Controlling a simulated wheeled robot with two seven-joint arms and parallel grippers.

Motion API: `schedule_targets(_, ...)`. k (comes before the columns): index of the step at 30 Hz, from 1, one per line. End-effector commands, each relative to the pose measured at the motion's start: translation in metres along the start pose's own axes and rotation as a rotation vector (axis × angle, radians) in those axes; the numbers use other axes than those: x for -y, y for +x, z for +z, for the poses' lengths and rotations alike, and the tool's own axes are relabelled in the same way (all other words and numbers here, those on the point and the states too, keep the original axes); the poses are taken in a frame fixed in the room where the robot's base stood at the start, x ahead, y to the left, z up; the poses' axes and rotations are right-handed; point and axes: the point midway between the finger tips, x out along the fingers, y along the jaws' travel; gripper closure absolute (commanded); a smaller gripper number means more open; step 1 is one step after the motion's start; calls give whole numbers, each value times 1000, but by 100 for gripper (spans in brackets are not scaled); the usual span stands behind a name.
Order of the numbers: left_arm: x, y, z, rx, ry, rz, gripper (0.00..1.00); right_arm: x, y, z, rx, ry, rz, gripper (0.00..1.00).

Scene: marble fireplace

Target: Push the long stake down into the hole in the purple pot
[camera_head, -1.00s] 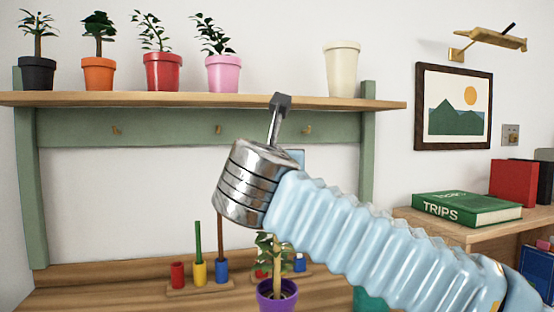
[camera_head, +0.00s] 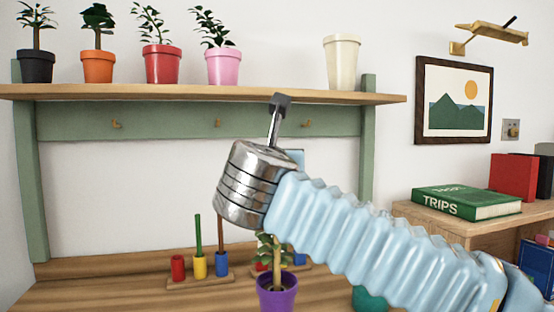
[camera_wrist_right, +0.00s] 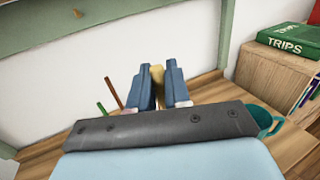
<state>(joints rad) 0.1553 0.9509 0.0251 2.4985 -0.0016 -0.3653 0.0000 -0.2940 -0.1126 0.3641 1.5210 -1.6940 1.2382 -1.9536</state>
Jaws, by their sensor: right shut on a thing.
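The purple pot (camera_head: 277,296) stands on the wooden bench at the bottom of the head view, holding a leafy plant (camera_head: 266,252). My right arm crosses in front and hides part of the plant. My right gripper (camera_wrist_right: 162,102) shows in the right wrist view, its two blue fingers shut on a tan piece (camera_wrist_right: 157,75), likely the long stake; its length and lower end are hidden. The pot's hole cannot be made out. In the head view the right gripper is mostly hidden behind my metal wrist. My left gripper is not in view.
A rack holds red, yellow and blue cups; a green stick (camera_head: 198,235) stands in the yellow one and a brown stick (camera_head: 220,229) in the blue one. Several pots line the shelf (camera_head: 270,97) above.

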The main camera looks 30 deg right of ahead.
Motion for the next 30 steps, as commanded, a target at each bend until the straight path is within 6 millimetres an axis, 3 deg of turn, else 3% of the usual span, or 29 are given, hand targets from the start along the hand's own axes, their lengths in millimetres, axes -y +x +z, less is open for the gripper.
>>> schedule_targets(30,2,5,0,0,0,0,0,0,0,-14,-2,-1,0,100)
